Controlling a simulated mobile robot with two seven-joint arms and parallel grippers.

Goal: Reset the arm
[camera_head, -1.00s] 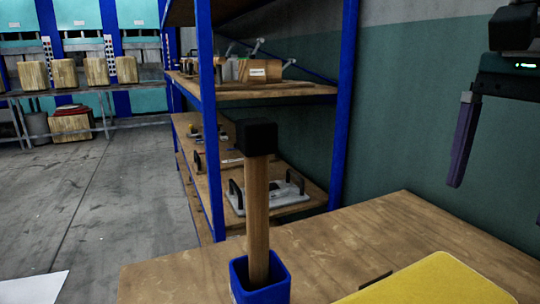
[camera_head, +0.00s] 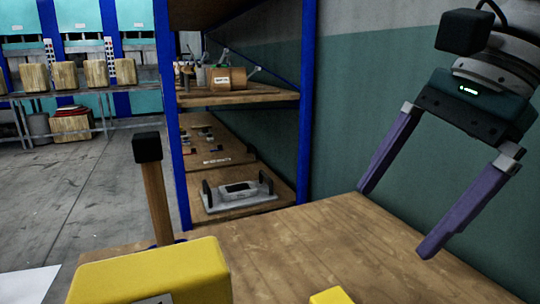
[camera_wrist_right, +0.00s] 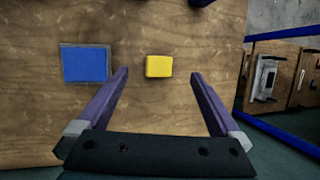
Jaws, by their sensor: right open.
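My right gripper (camera_head: 397,221) hangs over the wooden table (camera_head: 290,236) at the right of the head view. Its two purple fingers are wide apart with nothing between them. In the right wrist view its fingers (camera_wrist_right: 158,88) point at the table, with a small yellow block (camera_wrist_right: 158,66) beyond and between the tips, apart from them. A blue square (camera_wrist_right: 85,64) lies left of that block. My left gripper is not in view.
A mallet (camera_head: 147,148) with a black head stands upright behind a large yellow object (camera_head: 150,272). Another yellow piece (camera_head: 332,297) shows at the bottom edge. A blue-framed shelf (camera_head: 307,100) stands behind the table. The table's middle and right are clear.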

